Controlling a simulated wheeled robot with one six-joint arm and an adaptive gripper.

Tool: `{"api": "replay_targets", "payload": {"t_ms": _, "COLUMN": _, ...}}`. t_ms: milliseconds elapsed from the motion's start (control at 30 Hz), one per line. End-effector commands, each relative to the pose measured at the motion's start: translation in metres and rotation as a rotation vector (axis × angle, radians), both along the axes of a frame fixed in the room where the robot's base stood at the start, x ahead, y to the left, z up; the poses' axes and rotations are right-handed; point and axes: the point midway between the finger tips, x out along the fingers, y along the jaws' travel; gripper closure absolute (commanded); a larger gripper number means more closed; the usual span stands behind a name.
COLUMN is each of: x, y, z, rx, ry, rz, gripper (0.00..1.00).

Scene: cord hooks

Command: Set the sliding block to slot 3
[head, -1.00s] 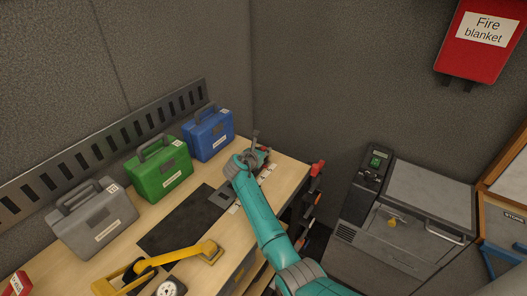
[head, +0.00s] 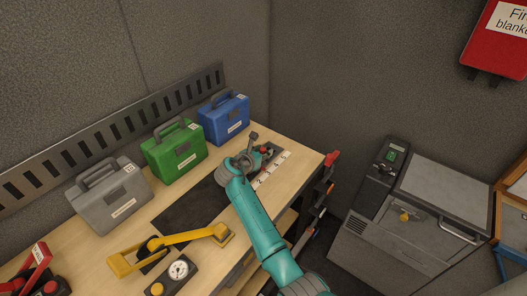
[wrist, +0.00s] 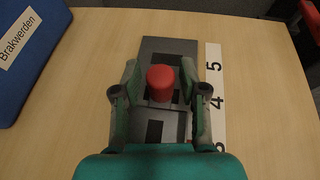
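The slotted dark metal plate (wrist: 160,50) lies on the bench, with a white number strip (wrist: 214,85) along its right side in the wrist view. The strip shows 5, 4 and part of a lower number. The sliding block's red knob (wrist: 160,82) stands upright between my gripper's fingers (wrist: 160,88), with a visible gap on each side. The exact slot of the block cannot be told.
The blue case (head: 223,118), green case (head: 174,150) and grey case (head: 110,189) stand along the wall. The bench edge is right of the strip.

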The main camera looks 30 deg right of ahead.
Motion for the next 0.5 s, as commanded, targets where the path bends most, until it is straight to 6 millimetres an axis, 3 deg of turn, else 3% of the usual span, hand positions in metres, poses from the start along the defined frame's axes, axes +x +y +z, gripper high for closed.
{"api": "replay_targets", "payload": {"t_ms": 333, "x": -0.001, "y": 0.001, "z": 0.001, "rx": 0.0, "ry": 0.0, "rz": 0.0, "gripper": 0.48}}
{"api": "replay_targets", "payload": {"t_ms": 500, "x": -0.008, "y": 0.016, "z": 0.007, "rx": 0.0, "ry": -0.002, "rz": 0.001, "gripper": 0.48}}
